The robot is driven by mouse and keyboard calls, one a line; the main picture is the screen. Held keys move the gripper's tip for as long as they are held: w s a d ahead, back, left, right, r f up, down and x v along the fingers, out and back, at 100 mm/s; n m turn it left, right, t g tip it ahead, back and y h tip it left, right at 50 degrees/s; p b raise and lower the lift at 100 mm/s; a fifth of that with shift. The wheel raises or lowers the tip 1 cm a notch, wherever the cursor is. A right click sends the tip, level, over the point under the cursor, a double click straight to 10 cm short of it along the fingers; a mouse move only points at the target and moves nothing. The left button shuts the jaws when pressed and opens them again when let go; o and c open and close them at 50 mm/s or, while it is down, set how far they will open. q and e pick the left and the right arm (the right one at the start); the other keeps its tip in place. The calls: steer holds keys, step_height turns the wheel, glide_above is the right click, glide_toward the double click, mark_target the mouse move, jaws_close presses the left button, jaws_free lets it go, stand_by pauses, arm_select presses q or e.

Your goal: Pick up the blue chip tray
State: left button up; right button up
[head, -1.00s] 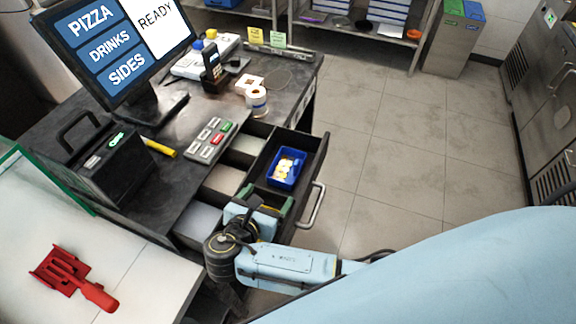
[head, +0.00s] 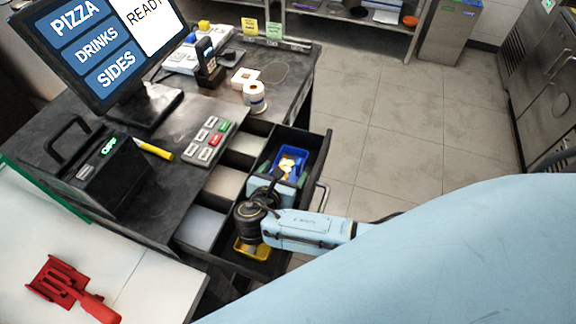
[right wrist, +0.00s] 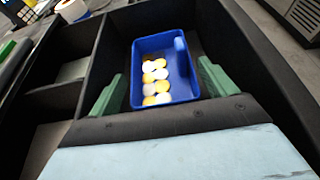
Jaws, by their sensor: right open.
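The blue chip tray (head: 297,155) lies in the open drawer (head: 322,150) and holds several white and yellow chips. It also shows in the right wrist view (right wrist: 141,62), centred between the fingers. My right gripper (right wrist: 160,92) is open and empty, its two green fingers on either side of the tray's near end. I cannot tell whether either finger touches the tray. In the head view my right gripper (head: 280,177) partly hides the tray's near end. My left gripper is not in view.
A yellow tray (head: 240,251) lies nearer in the drawer, partly under my right arm. Drawer walls and dividers stand close around the gripper. The counter carries a screen (head: 92,50), a keypad (head: 209,140) and a paper roll (head: 254,97). A red tool (head: 68,283) lies on the white counter.

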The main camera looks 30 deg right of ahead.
steer(key=shift+s, duration=0.2)
steer(key=c, duration=0.8)
